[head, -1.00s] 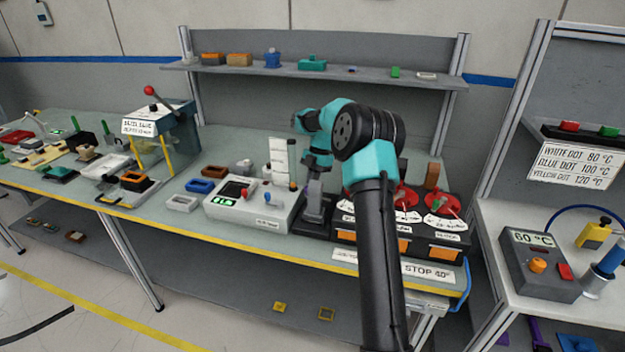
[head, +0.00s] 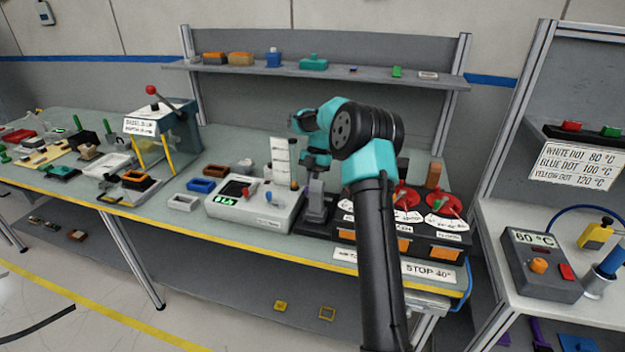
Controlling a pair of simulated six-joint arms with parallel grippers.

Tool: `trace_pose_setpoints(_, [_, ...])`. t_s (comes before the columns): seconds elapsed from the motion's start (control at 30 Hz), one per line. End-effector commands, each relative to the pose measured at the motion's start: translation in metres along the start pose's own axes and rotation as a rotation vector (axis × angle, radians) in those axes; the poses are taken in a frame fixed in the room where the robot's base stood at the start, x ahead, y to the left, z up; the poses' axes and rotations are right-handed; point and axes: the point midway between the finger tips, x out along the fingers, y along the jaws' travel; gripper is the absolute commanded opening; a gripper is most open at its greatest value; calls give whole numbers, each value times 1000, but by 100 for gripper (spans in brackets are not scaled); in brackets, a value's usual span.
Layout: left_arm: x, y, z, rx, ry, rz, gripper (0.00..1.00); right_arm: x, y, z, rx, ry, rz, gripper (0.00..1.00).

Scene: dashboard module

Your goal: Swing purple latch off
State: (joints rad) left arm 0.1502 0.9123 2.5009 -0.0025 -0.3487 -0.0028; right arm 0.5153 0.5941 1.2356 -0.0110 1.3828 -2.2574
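One arm, my right, rises from the bottom centre-right and bends over the bench. Its grey gripper (head: 316,206) points down beside the white module with a green display (head: 232,212), at the left end of the black dial row. Its fingertips are too small and dark to tell whether they are open or hold anything. My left gripper is not in view.
Red dials (head: 443,203) sit on black modules with orange fronts (head: 444,252) right of my arm. A white panel (head: 281,160) stands close behind the gripper. A lever press (head: 175,130) stands further left. A side table with a 60 °C box (head: 540,262) is at right.

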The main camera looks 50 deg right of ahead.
Motion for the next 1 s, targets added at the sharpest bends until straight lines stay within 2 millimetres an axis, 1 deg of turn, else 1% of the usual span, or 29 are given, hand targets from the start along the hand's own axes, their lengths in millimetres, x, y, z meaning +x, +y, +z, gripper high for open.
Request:
trace_pose_setpoints(0.03, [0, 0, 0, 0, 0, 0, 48, 4, -2, 2, 1, 6, -6, 0])
trace_pose_setpoints(0.3, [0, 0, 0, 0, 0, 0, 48, 1, -7, 11, 2, 4, -6, 0])
trace_pose_setpoints(0.77, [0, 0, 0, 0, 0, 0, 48, -2, -8, 15, 3, 1, -4, 0])
trace_pose_setpoints(0.87, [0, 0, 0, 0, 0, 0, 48, -4, -9, 20, 4, 0, -3, 0])
trace_pose_setpoints(1.0, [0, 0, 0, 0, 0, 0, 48, -10, -11, 34, 4, 0, -2, 0])
